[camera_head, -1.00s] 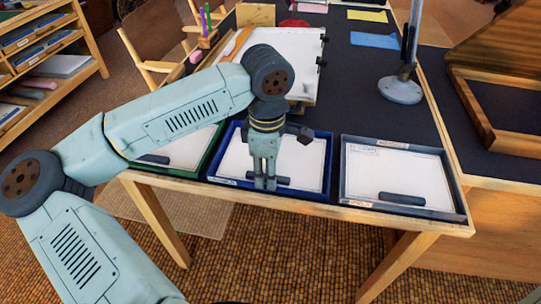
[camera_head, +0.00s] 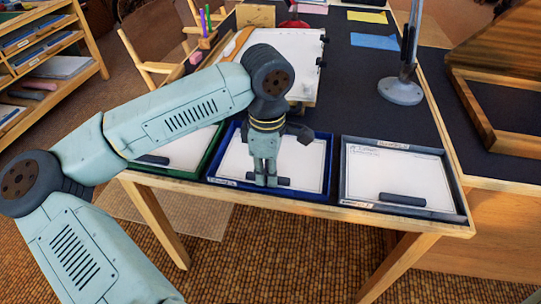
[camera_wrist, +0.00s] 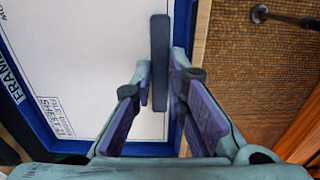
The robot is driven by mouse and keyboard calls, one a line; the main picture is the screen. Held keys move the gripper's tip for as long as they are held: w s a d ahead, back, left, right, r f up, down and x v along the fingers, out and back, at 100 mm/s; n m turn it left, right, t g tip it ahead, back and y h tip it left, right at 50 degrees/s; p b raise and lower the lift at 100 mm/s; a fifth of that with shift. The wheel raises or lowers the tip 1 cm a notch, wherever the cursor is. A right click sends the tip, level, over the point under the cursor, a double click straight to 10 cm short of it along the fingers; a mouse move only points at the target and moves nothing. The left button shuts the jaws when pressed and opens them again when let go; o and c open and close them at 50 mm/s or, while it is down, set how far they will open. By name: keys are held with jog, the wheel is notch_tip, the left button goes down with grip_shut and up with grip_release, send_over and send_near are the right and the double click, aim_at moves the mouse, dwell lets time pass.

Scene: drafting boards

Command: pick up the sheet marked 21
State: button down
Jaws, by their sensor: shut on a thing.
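A white sheet (camera_head: 235,158) lies in the blue tray (camera_head: 328,165), the middle of three trays along the table's front edge. It carries a dark bar (camera_head: 283,181) near its front edge. My gripper (camera_head: 266,184) points down over the front of this tray and is shut on the bar. In the wrist view the fingers (camera_wrist: 163,75) are on either side of the bar (camera_wrist: 159,40). The sheet (camera_wrist: 95,50) there shows a printed box reading "SHEET", with a number too small to read surely. The sheet appears to lie flat in the tray.
A grey tray (camera_head: 462,205) with a sheet and dark bar (camera_head: 402,199) stands to the right. A green tray (camera_head: 205,160) with another sheet stands left, partly behind my arm. A drafting board (camera_head: 290,50) and a lamp base (camera_head: 400,90) are farther back.

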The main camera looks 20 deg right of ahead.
jog(key=shift+r, duration=0.25)
jog(key=shift+r, duration=0.35)
jog(key=shift+r, duration=0.15)
jog(key=r+p, duration=0.1)
jog(key=r, duration=0.1)
jog(key=r+p, duration=0.1)
jog(key=r, duration=0.2)
jog(key=shift+w+d+r+p, duration=0.25)
jog(key=shift+w+r+p, duration=0.15)
